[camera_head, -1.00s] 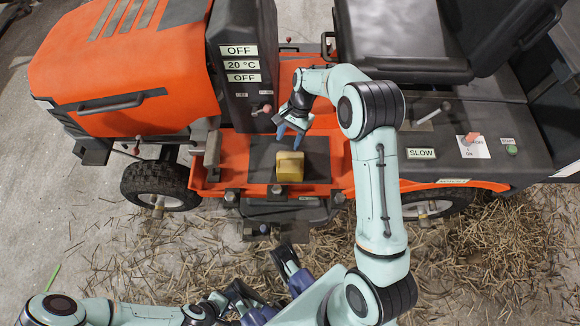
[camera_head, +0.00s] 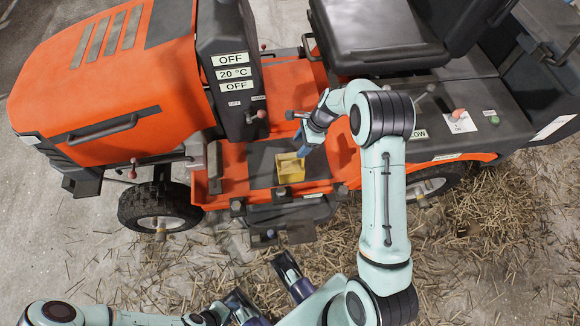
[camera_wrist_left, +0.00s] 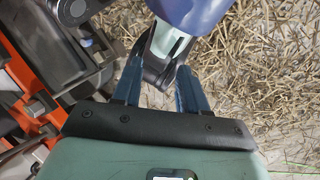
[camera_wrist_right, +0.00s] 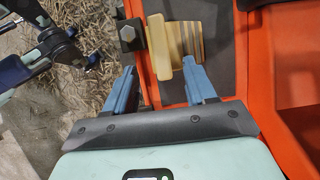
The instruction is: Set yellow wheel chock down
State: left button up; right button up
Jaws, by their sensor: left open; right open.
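The yellow wheel chock (camera_head: 290,168) rests on the dark footplate (camera_head: 262,160) of the orange ride-on mower. My right gripper (camera_head: 303,143) is open just above and to the right of the chock. In the right wrist view the chock (camera_wrist_right: 163,46) lies beyond the open fingertips (camera_wrist_right: 157,68); one finger overlaps its edge, and I cannot tell whether they touch. My left gripper (camera_head: 290,276) is open and empty low in the head view, over the floor in front of the mower.
The mower's control column (camera_head: 228,70) stands left of the footplate, and its black seat (camera_head: 375,35) is behind my right arm. The front wheel (camera_head: 158,208) is at left. Straw (camera_head: 475,240) covers much of the floor in front.

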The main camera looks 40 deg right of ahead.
aim_at(291, 155)
jog(key=x, duration=0.3)
jog(key=shift+f, duration=0.2)
jog(key=shift+b+x, duration=1)
jog(key=shift+x, duration=2.2)
pick_arm(q)
jog(key=shift+t+y, duration=0.3)
jog(key=shift+t, duration=0.2)
jog(key=w+f, duration=0.1)
jog(key=w+a+f, duration=0.1)
jog(key=w, duration=0.1)
jog(key=shift+w+a+f, duration=0.1)
jog(key=shift+a+f, duration=0.1)
jog(key=shift+f, duration=0.15)
pick_arm(e)
jog(key=shift+w+a+r, duration=0.15)
grip_shut()
